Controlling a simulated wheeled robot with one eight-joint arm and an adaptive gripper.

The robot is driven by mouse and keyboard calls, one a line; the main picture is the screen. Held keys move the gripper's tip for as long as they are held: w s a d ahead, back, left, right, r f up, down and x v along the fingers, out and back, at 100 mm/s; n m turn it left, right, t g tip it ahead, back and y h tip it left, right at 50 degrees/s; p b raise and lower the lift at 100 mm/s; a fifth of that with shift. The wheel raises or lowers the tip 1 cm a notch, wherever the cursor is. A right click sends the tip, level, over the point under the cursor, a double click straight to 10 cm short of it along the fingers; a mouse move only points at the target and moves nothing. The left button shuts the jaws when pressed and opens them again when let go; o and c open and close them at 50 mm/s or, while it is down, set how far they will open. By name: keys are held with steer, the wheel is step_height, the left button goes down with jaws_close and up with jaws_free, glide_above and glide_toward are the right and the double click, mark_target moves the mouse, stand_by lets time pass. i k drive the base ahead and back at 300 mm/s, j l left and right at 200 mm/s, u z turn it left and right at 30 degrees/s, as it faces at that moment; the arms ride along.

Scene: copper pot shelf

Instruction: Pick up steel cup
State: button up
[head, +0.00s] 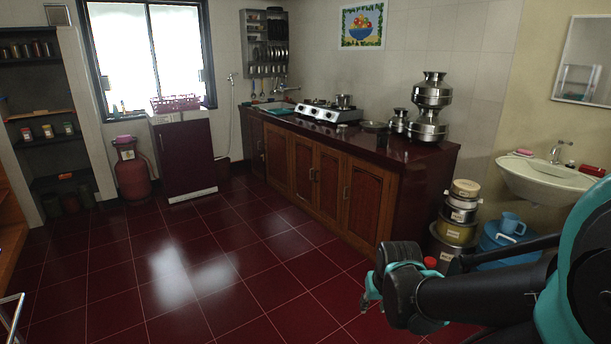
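No single steel cup can be told for certain at this distance. Several small metal cup-like vessels (30,50) stand in a row on the upper left shelf. Steel vessels also stand on the dark counter: a small one (399,121) beside a tall stack of shiny pots (430,105), and a pot (343,101) at the stove. My teal and black arm reaches in from the right edge, in front of the washbasin corner. I can make out no gripper fingers, and nothing is seen held.
The dark red tiled floor is clear in the middle. The wooden-door counter (303,163) runs along the back right. A red gas cylinder (131,172) and a dark cabinet (185,155) stand by the window. Stacked tins (459,215) and a blue tub (493,241) stand below the washbasin (545,181).

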mark_target(342, 129)
steer(key=i+u, duration=0.25)
steer(key=i, duration=0.8)
steer(key=i+l+u, duration=0.2)
steer(key=i, duration=0.9)
steer(key=i+z, duration=0.2)
steer(key=i, duration=0.25)
steer(key=i+j+z, duration=0.2)
steer(key=i, duration=0.3)
steer(key=i+z, duration=0.2)
steer(key=i, duration=0.25)
steer(key=i+j+z, duration=0.15)
steer(key=i, duration=0.3)
steer(key=j, duration=0.1)
